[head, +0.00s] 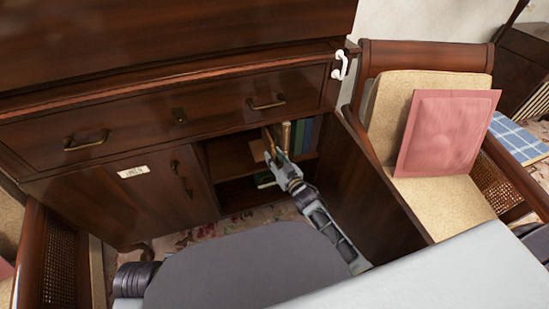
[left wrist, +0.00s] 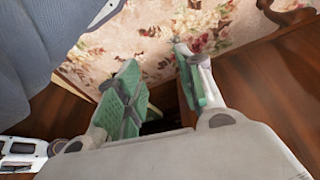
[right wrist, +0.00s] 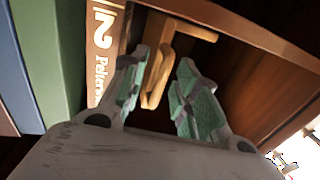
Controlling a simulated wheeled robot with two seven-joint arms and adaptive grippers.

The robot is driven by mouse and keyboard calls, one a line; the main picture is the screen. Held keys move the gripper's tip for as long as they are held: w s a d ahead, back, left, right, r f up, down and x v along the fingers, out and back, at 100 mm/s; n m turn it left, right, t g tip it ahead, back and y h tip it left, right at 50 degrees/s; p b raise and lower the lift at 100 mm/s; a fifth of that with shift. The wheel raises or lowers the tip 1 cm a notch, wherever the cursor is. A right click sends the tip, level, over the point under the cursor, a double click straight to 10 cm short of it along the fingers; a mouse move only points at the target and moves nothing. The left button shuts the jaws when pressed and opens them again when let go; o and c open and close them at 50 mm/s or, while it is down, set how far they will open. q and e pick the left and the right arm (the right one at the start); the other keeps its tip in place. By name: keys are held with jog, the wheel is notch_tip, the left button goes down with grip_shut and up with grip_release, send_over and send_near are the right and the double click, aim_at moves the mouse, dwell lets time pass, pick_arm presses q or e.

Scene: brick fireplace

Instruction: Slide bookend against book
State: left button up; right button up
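A light wooden bookend (right wrist: 160,75) stands on the cabinet shelf in the right wrist view. Its upright part shows between the fingers of my right gripper (right wrist: 166,72), which is open; I cannot tell whether either finger touches it. A brown book (right wrist: 105,50) with a "2" on its spine stands just left of the left finger. In the head view the book (head: 286,136) is right of the bookend (head: 257,150), and my right gripper (head: 273,157) reaches into the compartment, partly hiding them. My left gripper (left wrist: 160,72) is open and empty above the floral rug.
Green and blue books (head: 308,134) stand right of the brown book. The cabinet's open door (head: 375,195) is right of my right arm. A lower shelf holds another book (head: 264,180). A chair with a pink cushion (head: 445,130) stands at the right.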

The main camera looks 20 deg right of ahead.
grip_shut()
pick_arm(q)
jog(key=shift+w, duration=0.3)
jog(key=shift+w+r, duration=0.1)
pick_arm(e)
jog(key=shift+d, duration=0.15)
pick_arm(q)
jog(key=f, duration=0.1)
jog(key=p, duration=0.1)
jog(key=f, duration=0.1)
jog(key=shift+s+a+f, duration=0.2)
jog(key=shift+s+f, duration=0.05)
jog(key=shift+f, duration=0.1)
pick_arm(e)
jog(key=shift+d, duration=1.15)
